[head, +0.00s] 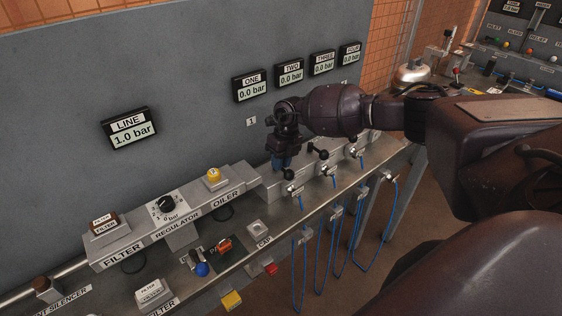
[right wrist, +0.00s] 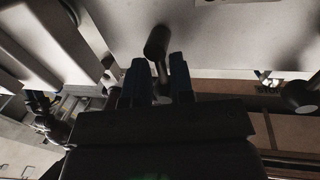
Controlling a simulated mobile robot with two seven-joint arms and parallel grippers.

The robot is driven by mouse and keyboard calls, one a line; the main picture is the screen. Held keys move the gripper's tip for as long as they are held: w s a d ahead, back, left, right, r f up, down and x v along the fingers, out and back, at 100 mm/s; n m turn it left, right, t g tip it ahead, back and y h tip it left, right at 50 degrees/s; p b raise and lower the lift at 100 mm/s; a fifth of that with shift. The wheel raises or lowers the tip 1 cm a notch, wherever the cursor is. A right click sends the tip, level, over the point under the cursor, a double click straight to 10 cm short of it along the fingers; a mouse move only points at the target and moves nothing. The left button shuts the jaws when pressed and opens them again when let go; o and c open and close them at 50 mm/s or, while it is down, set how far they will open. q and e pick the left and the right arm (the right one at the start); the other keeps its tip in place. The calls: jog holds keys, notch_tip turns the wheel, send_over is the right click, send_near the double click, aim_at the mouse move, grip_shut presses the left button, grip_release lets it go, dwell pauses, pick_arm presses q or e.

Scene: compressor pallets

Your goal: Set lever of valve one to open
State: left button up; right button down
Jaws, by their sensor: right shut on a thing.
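My right gripper (head: 282,162) reaches down to the valve row on the bench, at the leftmost valve. In the right wrist view its blue fingers (right wrist: 159,82) are shut around the lever of valve one (right wrist: 156,42). The lever has a dark rounded knob that sticks out past the fingertips and a thin pale shaft between them. In the head view the gripper hides most of this lever. The gauge ONE (head: 252,85) reads 0.0 bar. My left gripper is not in view.
A neighbouring valve's black knob (head: 322,154) stands close to the right; another knob (right wrist: 300,95) shows in the right wrist view. The LINE gauge (head: 129,128) reads 1.0 bar. Blue hoses (head: 320,255) hang along the front. A regulator (head: 167,206) is on the left.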

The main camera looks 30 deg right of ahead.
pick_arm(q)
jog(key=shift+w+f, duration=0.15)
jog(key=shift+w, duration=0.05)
pick_arm(e)
jog(key=shift+d+n, duration=0.1)
jog(key=shift+n, duration=0.2)
